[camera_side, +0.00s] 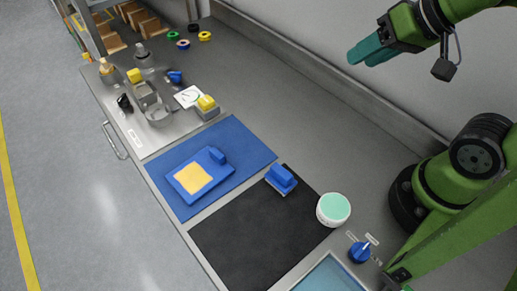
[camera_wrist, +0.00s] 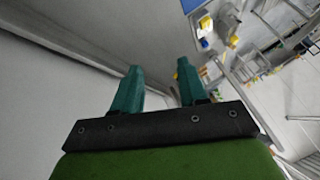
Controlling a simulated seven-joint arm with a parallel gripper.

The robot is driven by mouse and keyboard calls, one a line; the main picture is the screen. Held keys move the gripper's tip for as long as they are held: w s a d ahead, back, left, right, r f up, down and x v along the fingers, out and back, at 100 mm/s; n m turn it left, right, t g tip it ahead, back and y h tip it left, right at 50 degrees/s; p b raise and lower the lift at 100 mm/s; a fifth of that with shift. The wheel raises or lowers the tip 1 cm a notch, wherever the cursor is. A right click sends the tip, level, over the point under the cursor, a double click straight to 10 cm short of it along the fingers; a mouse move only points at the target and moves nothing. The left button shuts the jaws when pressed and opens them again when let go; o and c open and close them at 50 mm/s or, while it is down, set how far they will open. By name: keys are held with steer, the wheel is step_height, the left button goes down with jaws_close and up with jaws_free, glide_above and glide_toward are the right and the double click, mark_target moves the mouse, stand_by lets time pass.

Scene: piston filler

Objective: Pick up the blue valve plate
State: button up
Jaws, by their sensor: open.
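My gripper (camera_side: 366,52) is raised at the upper right of the side view, high above the bench and far from the blue parts. Its two teal fingers are apart with nothing between them; the wrist view shows my gripper (camera_wrist: 158,68) empty too. A small blue part with a raised block and pale base (camera_side: 281,180) sits on the black mat (camera_side: 245,235), near its upper edge. I cannot tell which is the valve plate.
A white round container with a mint top (camera_side: 333,209) stands right of the black mat. A blue knob (camera_side: 360,252) is near the front right. A metal station (camera_side: 150,100) with small parts and a yellow-topped block (camera_side: 206,106) fills the left.

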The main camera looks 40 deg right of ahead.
steer(key=shift+o, duration=0.6)
steer(key=m+g+h, duration=0.2)
steer(key=m+g, duration=0.5)
steer(key=m, duration=2.4)
glide_above(217, 152)
step_height(217, 152, down, 6)
step_height(217, 152, down, 16)
steer(key=shift+f, duration=0.25)
jaws_close()
